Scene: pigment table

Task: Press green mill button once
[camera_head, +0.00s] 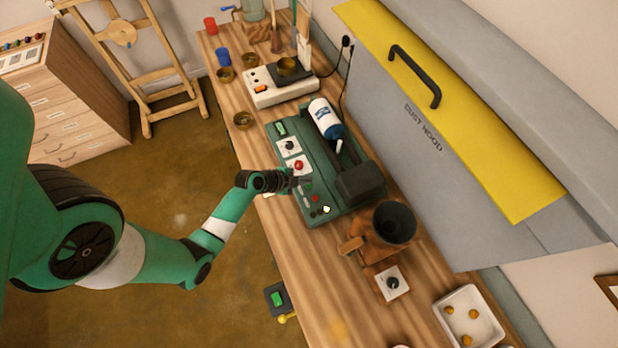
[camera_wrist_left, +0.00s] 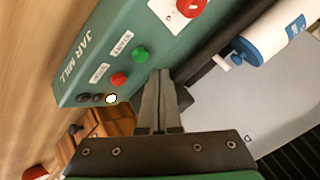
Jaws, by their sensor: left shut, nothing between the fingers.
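The green jar mill (camera_head: 325,160) sits on the wooden bench; its labelled control panel fills the upper left of the left wrist view (camera_wrist_left: 85,65). There the green button (camera_wrist_left: 140,54) is beside the START label, with a red button (camera_wrist_left: 119,79) below left. My left gripper (camera_head: 301,181) reaches in over the panel's front side in the head view. In the wrist view its fingers (camera_wrist_left: 160,73) are shut and empty, tips just right of and below the green button. I cannot tell whether they touch the panel. The green button is not clear in the head view. My right gripper is not in view.
A red knob (camera_wrist_left: 190,6) and a white-and-blue jar (camera_head: 325,118) are on the mill. A lit pale lamp (camera_wrist_left: 111,98) is near the red button. A brown grinder with a dark hopper (camera_head: 394,222) stands close by. The grey dust hood (camera_head: 440,150) stands behind.

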